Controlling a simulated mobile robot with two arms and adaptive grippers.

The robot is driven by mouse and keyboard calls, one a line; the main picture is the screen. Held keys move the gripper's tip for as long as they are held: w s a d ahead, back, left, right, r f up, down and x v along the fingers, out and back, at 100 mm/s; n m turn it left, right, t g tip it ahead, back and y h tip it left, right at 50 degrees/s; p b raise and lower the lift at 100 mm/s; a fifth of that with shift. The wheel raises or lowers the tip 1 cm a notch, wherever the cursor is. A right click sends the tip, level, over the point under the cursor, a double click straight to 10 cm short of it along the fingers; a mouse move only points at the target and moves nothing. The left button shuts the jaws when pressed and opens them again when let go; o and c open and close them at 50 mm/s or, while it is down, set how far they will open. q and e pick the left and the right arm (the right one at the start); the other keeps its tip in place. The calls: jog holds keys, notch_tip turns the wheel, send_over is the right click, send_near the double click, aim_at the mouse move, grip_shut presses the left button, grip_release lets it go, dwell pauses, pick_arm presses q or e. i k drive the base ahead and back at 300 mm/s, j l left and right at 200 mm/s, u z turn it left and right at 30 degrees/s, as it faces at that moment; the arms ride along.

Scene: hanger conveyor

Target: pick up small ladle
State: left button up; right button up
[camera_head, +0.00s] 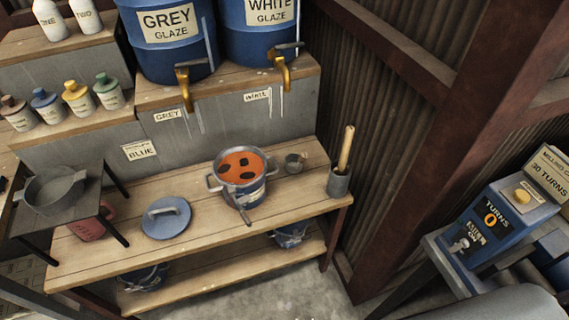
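A small grey metal cup-like piece (294,162) sits on the wooden bench, right of the pot. A dark, thin handle-shaped piece (241,210) slants down against the front of the pot. I cannot tell for certain which of these is the small ladle. The metal pot (254,193) has two side handles and holds orange-red liquid with several dark pieces in it. Neither of my grippers is in view.
A blue-grey lid (166,218) lies left of the pot on the bench (205,245). A grey holder (339,184) with a wooden-handled tool stands at the right end. Blue glaze drums (165,58) with taps stand behind. A control box (497,225) is far right.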

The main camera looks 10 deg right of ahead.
aim_at(294, 162)
jog(key=j+z, duration=0.25)
jog(key=j, duration=0.75)
jog(key=j+z, duration=0.25)
jog(key=j, duration=0.75)
jog(key=k, duration=0.05)
